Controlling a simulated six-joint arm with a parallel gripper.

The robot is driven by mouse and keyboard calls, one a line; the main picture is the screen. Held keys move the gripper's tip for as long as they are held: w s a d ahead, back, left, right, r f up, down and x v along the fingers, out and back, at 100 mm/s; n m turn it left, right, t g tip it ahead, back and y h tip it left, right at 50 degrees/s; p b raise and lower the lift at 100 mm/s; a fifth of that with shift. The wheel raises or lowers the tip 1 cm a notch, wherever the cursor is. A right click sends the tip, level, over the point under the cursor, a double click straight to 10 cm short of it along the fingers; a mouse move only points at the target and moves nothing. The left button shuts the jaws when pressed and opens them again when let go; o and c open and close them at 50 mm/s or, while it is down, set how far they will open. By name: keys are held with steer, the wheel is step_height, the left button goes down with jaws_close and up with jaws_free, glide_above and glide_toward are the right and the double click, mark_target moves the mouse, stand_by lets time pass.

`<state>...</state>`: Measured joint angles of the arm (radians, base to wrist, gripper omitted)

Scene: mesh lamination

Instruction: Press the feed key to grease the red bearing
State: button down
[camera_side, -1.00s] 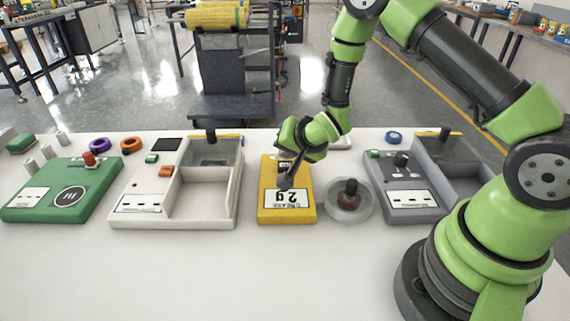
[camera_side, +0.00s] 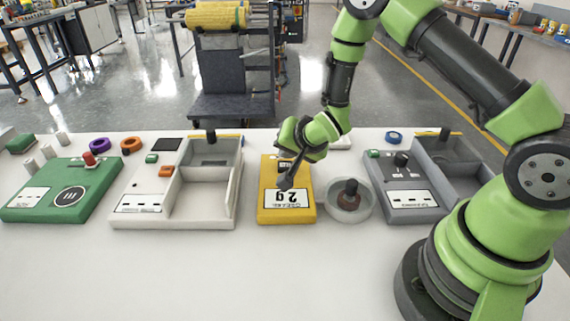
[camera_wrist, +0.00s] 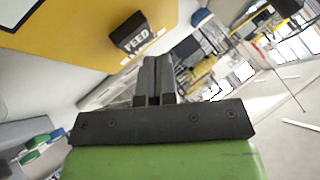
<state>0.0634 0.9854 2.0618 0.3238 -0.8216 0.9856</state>
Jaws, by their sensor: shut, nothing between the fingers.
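The yellow grease unit (camera_side: 267,214) lies on the white table, with a white label reading "GREASE 2g". In the wrist view its black key marked FEED (camera_wrist: 132,36) stands on the yellow surface (camera_wrist: 75,32), just beyond and left of my fingertips. My gripper (camera_side: 286,184) is shut and empty, low over the yellow unit; its fingers also show in the wrist view (camera_wrist: 156,68). I cannot tell whether the fingertips touch the unit. A round clear dish (camera_side: 362,210) right of the unit holds a dark red part with a black top (camera_side: 350,192), possibly the red bearing.
A white tray station (camera_side: 232,216) stands left of the yellow unit, and a green box (camera_side: 90,200) further left. A grey station (camera_side: 400,208) stands right of the dish. Purple (camera_side: 99,145) and orange (camera_side: 131,145) rings lie behind. The table's front is clear.

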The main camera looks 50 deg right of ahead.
mark_target(288, 164)
stand_by(0.5)
steer(key=shift+f, duration=0.4)
steer(key=shift+f, duration=0.6)
stand_by(0.6)
steer(key=shift+r, duration=1.05)
steer(key=shift+r, duration=2.5)
